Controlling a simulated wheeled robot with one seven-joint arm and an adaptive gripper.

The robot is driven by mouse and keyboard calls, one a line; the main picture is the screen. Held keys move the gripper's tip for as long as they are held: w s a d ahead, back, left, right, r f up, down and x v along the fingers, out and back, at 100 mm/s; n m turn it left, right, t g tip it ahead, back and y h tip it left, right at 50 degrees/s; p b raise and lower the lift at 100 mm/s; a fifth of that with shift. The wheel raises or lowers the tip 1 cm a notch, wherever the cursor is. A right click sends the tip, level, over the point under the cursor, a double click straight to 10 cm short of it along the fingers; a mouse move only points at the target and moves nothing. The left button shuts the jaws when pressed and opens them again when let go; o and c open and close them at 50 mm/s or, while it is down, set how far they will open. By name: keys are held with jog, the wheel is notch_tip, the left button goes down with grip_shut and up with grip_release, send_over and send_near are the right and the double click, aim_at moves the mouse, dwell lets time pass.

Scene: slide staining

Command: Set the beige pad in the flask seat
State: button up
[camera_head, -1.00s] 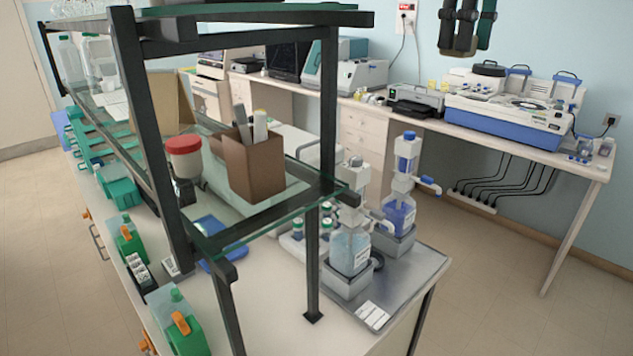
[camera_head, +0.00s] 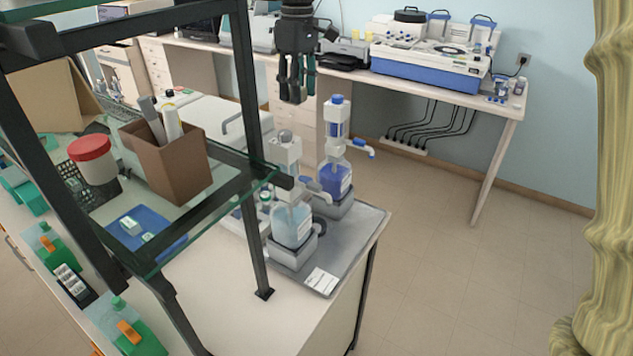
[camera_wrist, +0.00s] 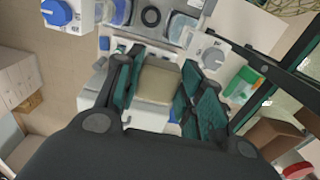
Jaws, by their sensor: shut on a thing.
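My gripper (camera_head: 296,92) hangs fingers-down above and behind the clear dispenser bottle in the head view. In the wrist view the gripper (camera_wrist: 160,88) has its teal fingers shut on the beige pad (camera_wrist: 158,83), a small block held between them. In the head view the pad is mostly hidden between the fingers. Below stand a dispenser with pale blue liquid (camera_head: 292,226) and one with dark blue liquid (camera_head: 334,180). Each sits in a grey holder on the metal tray (camera_head: 357,238). I cannot tell which spot is the flask seat.
A dark shelf frame (camera_head: 250,130) with a glass shelf stands left of the dispensers. A brown box (camera_head: 168,165) with pens and a red-lidded jar (camera_head: 95,160) are on it. A ribbed yellowish column (camera_head: 612,180) stands at the far right. The floor between is clear.

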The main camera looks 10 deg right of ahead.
jog(key=shift+d+f+p, duration=0.35)
jog(key=shift+d+f, duration=0.35)
jog(key=shift+f, duration=6)
jog(key=shift+d+f+p, duration=0.35)
jog(key=shift+d+f, duration=0.35)
jog(key=shift+f, duration=5.95)
jog(key=shift+d+f+p, duration=0.35)
jog(key=shift+d+f, duration=0.35)
jog(key=shift+f, duration=6)
jog(key=shift+f, duration=0.45)
jog(key=o, duration=1.1)
jog(key=shift+c, duration=0.2)
notch_tip(320, 180, up, 12)
